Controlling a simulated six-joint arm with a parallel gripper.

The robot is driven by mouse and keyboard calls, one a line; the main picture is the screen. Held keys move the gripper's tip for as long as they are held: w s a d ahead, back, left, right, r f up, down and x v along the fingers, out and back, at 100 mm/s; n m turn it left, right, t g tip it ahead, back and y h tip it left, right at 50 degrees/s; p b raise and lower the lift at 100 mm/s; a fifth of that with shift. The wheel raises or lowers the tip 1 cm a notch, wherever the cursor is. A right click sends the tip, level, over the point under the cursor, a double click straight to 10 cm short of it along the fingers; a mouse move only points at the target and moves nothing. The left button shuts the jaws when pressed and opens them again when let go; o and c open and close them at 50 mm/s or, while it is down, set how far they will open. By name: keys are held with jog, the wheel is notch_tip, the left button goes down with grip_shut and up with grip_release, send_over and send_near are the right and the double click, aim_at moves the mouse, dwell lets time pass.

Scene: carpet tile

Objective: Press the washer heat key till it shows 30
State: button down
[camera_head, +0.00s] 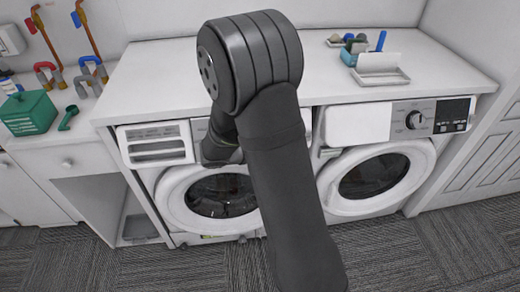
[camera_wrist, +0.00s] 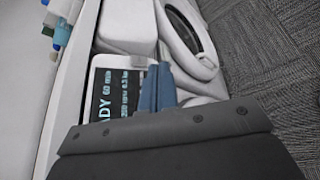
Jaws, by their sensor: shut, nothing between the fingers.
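The left washer (camera_head: 180,198) stands under the counter. Its panel's right part is hidden behind my arm in the head view. In the wrist view its dark display (camera_wrist: 102,92) lies sideways, with pale text that seems to read "...ADY", "60 min", "...200 rpm" and "0.5 kg". No heat reading can be made out, and I cannot pick out the heat key. My gripper (camera_wrist: 160,70) is shut and empty, its blue-grey fingers over the display's lower edge. I cannot tell whether the tips touch the panel. The gripper is hidden in the head view.
A second washer (camera_head: 415,118) with knob and display stands at right; its door (camera_wrist: 190,35) shows in the wrist view. The counter (camera_head: 160,75) carries a white tray (camera_head: 381,78) and small items at right. A green box (camera_head: 29,114) sits at left. Carpet (camera_head: 450,255) is clear in front.

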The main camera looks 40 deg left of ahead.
jog(key=s+a+f+n+t+y, duration=0.2)
jog(key=s+n+t+y, duration=0.2)
jog(key=n+y, duration=0.3)
jog(key=shift+s+a+f+n, duration=0.25)
jog(key=shift+s+n, duration=0.6)
jog(key=shift+n, duration=0.45)
jog(key=w+a+f, duration=0.4)
jog(key=w+a, duration=0.1)
jog(key=shift+w+a, duration=0.2)
jog(key=shift+w, duration=0.1)
jog(key=shift+w+a, duration=0.1)
dwell(1.0)
jog(key=shift+w+a+f, duration=0.15)
jog(key=shift+w+a+f, duration=0.2)
jog(key=shift+w+a, duration=0.05)
dwell(0.8)
dwell(0.3)
jog(key=shift+s+d+r, duration=0.4)
jog(key=shift+s+d, duration=0.1)
